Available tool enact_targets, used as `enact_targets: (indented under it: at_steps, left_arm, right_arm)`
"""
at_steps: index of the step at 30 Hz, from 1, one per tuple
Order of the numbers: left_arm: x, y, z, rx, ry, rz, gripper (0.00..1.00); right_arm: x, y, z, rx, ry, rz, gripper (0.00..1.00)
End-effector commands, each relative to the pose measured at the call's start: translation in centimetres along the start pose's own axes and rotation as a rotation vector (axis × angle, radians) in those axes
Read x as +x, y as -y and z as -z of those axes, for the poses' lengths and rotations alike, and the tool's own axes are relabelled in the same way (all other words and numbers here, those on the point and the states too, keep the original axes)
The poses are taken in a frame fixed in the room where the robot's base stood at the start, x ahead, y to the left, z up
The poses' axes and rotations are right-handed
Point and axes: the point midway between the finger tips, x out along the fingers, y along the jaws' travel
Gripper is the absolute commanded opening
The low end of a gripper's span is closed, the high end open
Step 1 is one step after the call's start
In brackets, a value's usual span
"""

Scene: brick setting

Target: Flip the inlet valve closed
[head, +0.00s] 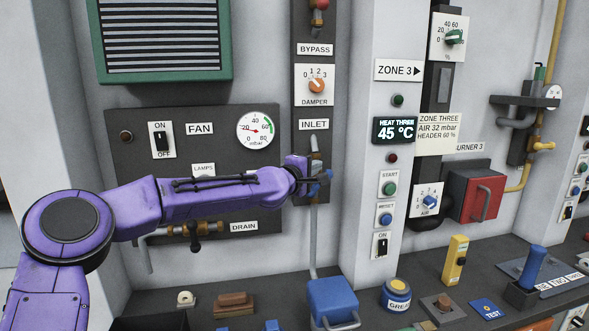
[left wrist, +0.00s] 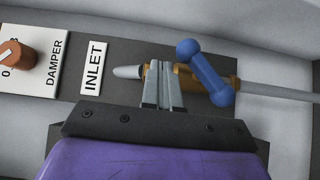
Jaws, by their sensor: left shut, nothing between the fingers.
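The inlet valve has a blue handle (head: 323,183) and sits on a vertical pipe below the INLET label (head: 313,125). In the left wrist view its blue handle (left wrist: 206,74) lies slantwise across the pipe, over a brass body (left wrist: 185,84). My left gripper (head: 316,175) is at the valve, partly hiding it in the head view. In the left wrist view its fingertips (left wrist: 164,72) are shut and empty, over the brass body just beside the handle, on the INLET label's side. Whether they touch the valve I cannot tell. My right gripper is not in view.
The orange DAMPER knob (head: 316,85) is above the INLET label. The FAN panel (head: 121,180) with gauge and DRAIN valve (head: 194,234) lies behind my left arm. A blue box with a handle (head: 332,300) stands on the bench below. A pillar with buttons (head: 368,180) stands to the right.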

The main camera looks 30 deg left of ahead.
Motion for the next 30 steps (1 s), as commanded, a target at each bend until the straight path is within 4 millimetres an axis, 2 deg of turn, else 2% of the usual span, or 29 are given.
enact_targets:
  at_steps: [6, 13, 18, 30]
  left_arm:
    - [-5.0, -1.5, -0.4, 0.002, 0.007, -0.007, 0.00]
    - [-8.7, -2.8, -0.6, 0.003, 0.006, -0.005, 0.00]
    - [-9.7, -3.0, -0.5, 0.001, 0.004, -0.003, 0.00]
    - [-9.7, -3.1, -0.5, 0.001, 0.003, -0.003, 0.00]
  right_arm:
    - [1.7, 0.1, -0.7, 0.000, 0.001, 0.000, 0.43]
    - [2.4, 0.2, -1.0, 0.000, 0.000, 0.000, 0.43]
    - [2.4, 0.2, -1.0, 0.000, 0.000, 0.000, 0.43]
    - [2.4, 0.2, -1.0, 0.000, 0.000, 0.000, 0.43]
